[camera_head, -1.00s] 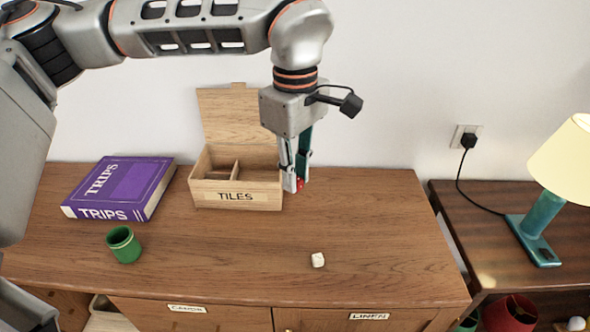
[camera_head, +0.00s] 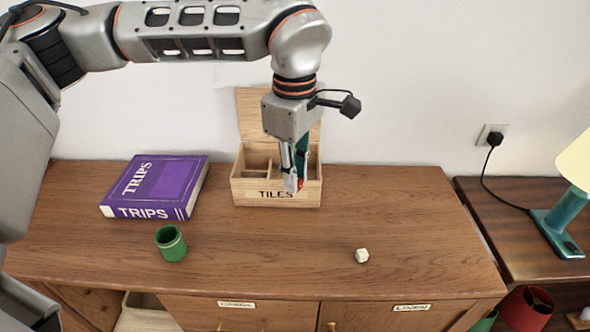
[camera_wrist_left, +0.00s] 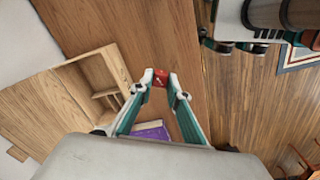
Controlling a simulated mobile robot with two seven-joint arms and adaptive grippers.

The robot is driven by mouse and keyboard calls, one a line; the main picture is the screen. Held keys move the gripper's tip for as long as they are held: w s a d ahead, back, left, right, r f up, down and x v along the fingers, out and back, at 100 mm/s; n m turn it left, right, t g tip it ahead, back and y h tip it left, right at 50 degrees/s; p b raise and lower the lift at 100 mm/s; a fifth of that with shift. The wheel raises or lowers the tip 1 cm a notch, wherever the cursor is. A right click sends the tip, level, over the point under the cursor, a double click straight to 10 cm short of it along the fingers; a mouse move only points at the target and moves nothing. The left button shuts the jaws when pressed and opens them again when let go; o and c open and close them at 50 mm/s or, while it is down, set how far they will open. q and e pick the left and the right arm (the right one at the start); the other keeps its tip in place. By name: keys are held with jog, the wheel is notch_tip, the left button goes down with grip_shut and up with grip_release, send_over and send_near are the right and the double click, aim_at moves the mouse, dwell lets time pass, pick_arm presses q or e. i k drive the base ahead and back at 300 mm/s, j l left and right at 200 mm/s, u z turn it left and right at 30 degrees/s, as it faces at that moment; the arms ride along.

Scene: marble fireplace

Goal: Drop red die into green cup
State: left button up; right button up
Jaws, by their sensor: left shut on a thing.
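My left gripper (camera_head: 297,184) is shut on the red die (camera_head: 301,185). It holds the die in front of the tiles box in the head view, above the cabinet top. In the left wrist view the red die (camera_wrist_left: 160,78) sits between the two fingertips (camera_wrist_left: 161,80). The green cup (camera_head: 171,244) stands upright and open at the top on the cabinet, to the left of the gripper and nearer the front edge. My right gripper is not in view.
An open wooden box labelled TILES (camera_head: 276,194) stands behind the gripper. A purple book (camera_head: 158,187) lies at the back left. A white die (camera_head: 362,255) lies at the front right. The wooden cabinet top (camera_head: 270,250) is clear between cup and white die.

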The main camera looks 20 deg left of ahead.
aim_at(176, 250)
jog(key=k+j, duration=0.1)
jog(key=j, duration=0.4)
jog(key=k+j, duration=0.1)
jog(key=j, duration=0.4)
jog(key=k+j, duration=0.15)
jog(key=j, duration=0.3)
